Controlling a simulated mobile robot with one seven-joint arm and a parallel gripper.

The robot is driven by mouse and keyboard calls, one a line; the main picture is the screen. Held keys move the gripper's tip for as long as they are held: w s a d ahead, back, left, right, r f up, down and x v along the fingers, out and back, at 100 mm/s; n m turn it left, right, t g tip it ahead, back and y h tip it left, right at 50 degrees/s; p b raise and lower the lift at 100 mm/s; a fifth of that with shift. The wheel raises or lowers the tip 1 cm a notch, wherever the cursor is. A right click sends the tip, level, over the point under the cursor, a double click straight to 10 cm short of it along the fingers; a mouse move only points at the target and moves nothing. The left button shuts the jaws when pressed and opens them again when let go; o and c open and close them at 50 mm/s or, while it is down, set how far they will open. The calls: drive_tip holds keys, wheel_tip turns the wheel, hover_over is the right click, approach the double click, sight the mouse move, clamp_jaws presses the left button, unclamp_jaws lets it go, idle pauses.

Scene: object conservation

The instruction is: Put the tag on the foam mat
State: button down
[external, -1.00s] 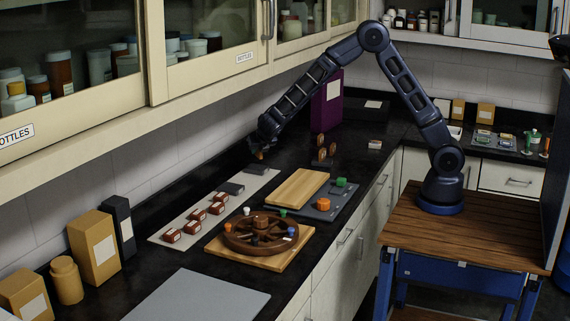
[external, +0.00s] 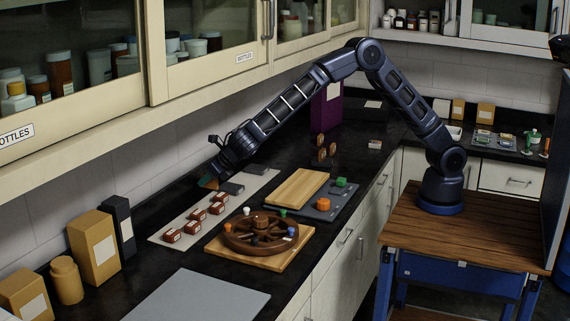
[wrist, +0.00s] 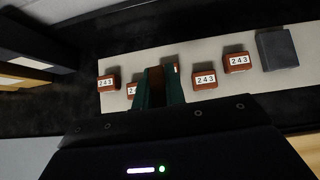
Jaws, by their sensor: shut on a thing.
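My gripper (external: 208,183) is over the back edge of a long pale strip (external: 160,240), near its dark grey block. In the wrist view its teal fingers (wrist: 161,82) are shut on a small dark brown piece, probably the tag (wrist: 157,80), mostly hidden between them. Several red-brown blocks (external: 198,214) stand on the strip; in the wrist view those that show clearly are labelled 243 (wrist: 205,80). A flat grey sheet (external: 195,297), probably the foam mat, lies bare at the front of the counter.
A round brown wheel-like holder (external: 262,238) with coloured pegs stands on a wooden board right of the strip. A dark grey block (external: 230,188) lies on the strip. Tan boxes (external: 93,247) and a black box (external: 119,227) stand at the left. Cabinets (external: 210,70) hang above.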

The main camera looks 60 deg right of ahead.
drive_tip(key=s+a+r+n+y, duration=0.15)
drive_tip(key=s+a, duration=0.25)
drive_tip(key=a, duration=0.4)
drive_tip(key=s+a+r+n+g+y, duration=0.1)
drive_tip(key=s+a+n, duration=0.1)
drive_tip(key=s+a, duration=0.4)
drive_tip(key=s+a+r+n+y, duration=0.1)
drive_tip(key=s+a, duration=0.2)
drive_tip(key=a, duration=0.6)
wheel_tip(320, 180, up, 3)
drive_tip(key=n+g+y, duration=0.2)
drive_tip(key=n+y, duration=0.1)
drive_tip(key=n, duration=0.1)
hover_over(210, 306)
drive_tip(key=s+d, duration=0.2)
drive_tip(key=shift+h, duration=0.25)
wheel_tip(210, 306, down, 19)
drive_tip(key=shift+s+d+f, duration=0.1)
drive_tip(key=shift+f, duration=0.15)
drive_tip(key=c, duration=1.5)
unclamp_jaws()
drive_tip(key=shift+o, duration=0.2)
